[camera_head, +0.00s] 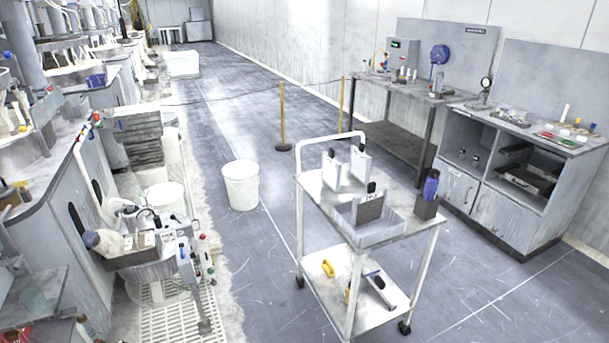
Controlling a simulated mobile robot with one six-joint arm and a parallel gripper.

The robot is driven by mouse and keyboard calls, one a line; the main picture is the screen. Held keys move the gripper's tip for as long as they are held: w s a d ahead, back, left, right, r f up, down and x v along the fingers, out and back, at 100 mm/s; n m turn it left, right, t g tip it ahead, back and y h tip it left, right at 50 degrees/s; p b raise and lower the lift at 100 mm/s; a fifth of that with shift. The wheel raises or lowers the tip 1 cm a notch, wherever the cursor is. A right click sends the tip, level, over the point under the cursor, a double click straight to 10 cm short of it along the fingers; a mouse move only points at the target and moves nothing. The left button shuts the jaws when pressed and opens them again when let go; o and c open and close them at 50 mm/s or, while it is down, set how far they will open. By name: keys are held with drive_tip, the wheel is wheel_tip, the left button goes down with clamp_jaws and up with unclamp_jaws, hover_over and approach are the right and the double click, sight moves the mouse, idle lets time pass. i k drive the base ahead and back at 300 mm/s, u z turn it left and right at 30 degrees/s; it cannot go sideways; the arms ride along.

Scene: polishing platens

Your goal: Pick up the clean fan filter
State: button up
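A grey-white cart (395,204) stands right of centre. Two pale upright panels with black grips stand on its top at the back, a left one (332,171) and a right one (360,165); they look like filters. A darker grey panel (370,209) with a black grip stands in a grey tray (383,239) at the cart's front. The pale ones look cleaner, but I cannot tell for sure which is the clean fan filter. I cannot make out my gripper in this view.
A blue bottle (431,186) stands in a dark holder at the cart's right. A white bucket (242,187) stands on the floor left of the cart. Yellow posts (283,118) with a rope stand behind. Benches line the right wall, machines the left.

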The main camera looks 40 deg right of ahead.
sight(331, 169)
drive_tip(key=z, duration=0.5)
drive_tip(key=k, duration=0.15)
drive_tip(key=u, duration=1.95)
drive_tip(key=k, duration=0.8)
drive_tip(key=z, duration=0.6)
drive_tip(key=k, duration=0.6)
drive_tip(key=z, duration=1.1)
drive_tip(key=i, duration=1.4)
drive_tip(key=z, duration=0.1)
